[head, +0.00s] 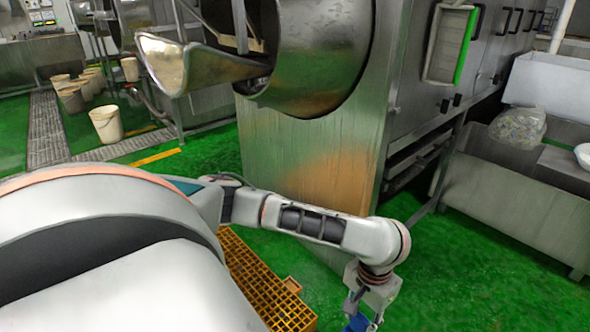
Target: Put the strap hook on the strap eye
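I cannot make out the strap hook or the strap eye in the head view. One of my arms comes in from the left and bends down at the lower middle. Its gripper, my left gripper (362,316), points down and is partly cut off by the bottom edge. A small blue part shows at its fingers, and I cannot tell whether it belongs to the gripper or is held. Whether the fingers are open or shut is hidden. My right gripper is not in view.
A large steel drum (322,55) with a metal chute (185,68) stands ahead on a steel cabinet (300,165). An orange grate (262,285) lies below my arm. A sink bench (505,185) stands right. Buckets (106,124) stand back left. Green floor (470,280) is free at lower right.

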